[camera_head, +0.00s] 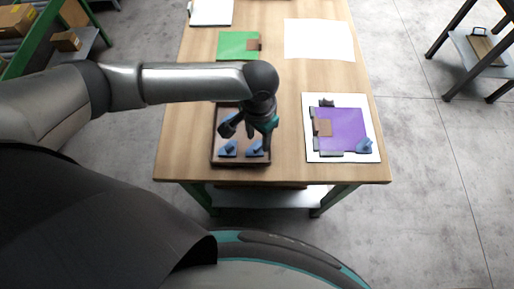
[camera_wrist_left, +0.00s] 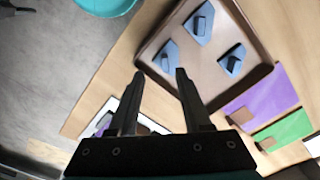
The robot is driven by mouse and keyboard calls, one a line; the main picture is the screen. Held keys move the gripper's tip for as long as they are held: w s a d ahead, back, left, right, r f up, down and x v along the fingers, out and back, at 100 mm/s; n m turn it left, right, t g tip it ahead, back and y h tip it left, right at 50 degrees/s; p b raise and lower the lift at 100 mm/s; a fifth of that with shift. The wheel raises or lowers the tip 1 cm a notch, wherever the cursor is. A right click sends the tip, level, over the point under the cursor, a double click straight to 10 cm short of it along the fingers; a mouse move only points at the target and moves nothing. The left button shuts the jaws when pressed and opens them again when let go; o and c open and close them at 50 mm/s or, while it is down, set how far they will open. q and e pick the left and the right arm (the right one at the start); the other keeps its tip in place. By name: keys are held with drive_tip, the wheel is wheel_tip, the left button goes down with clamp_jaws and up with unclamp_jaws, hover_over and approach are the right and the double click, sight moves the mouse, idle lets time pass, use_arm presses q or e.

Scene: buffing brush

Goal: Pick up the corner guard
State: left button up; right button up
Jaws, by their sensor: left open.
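Several blue corner guards are in view. Three lie apart in a brown tray (camera_head: 240,164); in the wrist view they are an upper guard (camera_wrist_left: 199,22), a left guard (camera_wrist_left: 166,55) and a right guard (camera_wrist_left: 232,60). In the head view two show at the tray's front, a left one (camera_head: 228,149) and a right one (camera_head: 254,148). Another guard (camera_head: 364,146) sits at a corner of the purple sheet (camera_head: 345,126). My left gripper (camera_head: 248,136) is open and empty above the tray, its arm hiding part of it. My right gripper is not in view.
The purple sheet lies on a white board (camera_head: 371,107) with dark clips and a brown patch. A green sheet (camera_head: 234,45) and a white sheet (camera_head: 319,39) lie farther back on the wooden table (camera_head: 285,80). Bare wood separates the tray and the board.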

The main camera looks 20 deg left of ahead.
sight(257, 147)
use_arm(q)
drive_tip(key=f, duration=0.2)
drive_tip(key=f+b, duration=0.1)
drive_tip(key=f, duration=0.1)
drive_tip(key=w+f, duration=0.1)
drive_tip(key=f, duration=0.1)
drive_tip(key=shift+a+f, duration=0.2)
drive_tip(key=shift+a, duration=0.05)
clamp_jaws()
idle(0.4)
